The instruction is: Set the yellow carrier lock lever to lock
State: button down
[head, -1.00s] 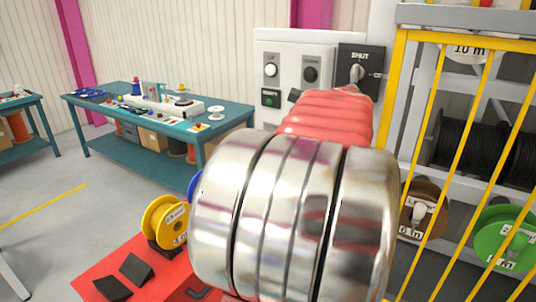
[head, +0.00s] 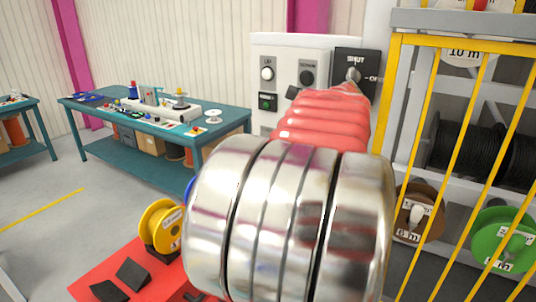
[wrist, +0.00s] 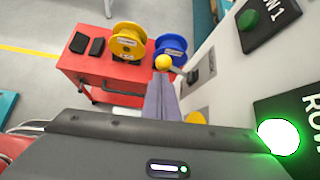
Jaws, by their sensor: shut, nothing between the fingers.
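In the wrist view a round yellow knob (wrist: 163,62) sits on a short dark lever standing out from the grey panel; I take it for the yellow lock lever. My gripper (wrist: 162,76) is shut and empty, its grey-purple fingers pointing toward the knob. The fingertips appear right below the knob in the picture; I cannot tell whether they touch it. Another yellow part (wrist: 195,118) shows by the panel, partly hidden by my gripper body. In the head view my arm hides the gripper and the lever.
A red cart (wrist: 105,78) with a yellow reel (wrist: 127,42) and a blue reel (wrist: 170,46) stands beyond. A lit green button (wrist: 278,137) is close on the right. A yellow barred guard (head: 460,130) fronts the reel rack. A teal workbench (head: 225,122) stands left.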

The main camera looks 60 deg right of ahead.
jog(key=shift+w+r, duration=0.1)
jog(key=shift+r, duration=0.2)
jog(key=v, duration=0.7)
jog(key=shift+s, duration=0.25)
jog(key=shift+f, duration=0.15)
dwell(0.4)
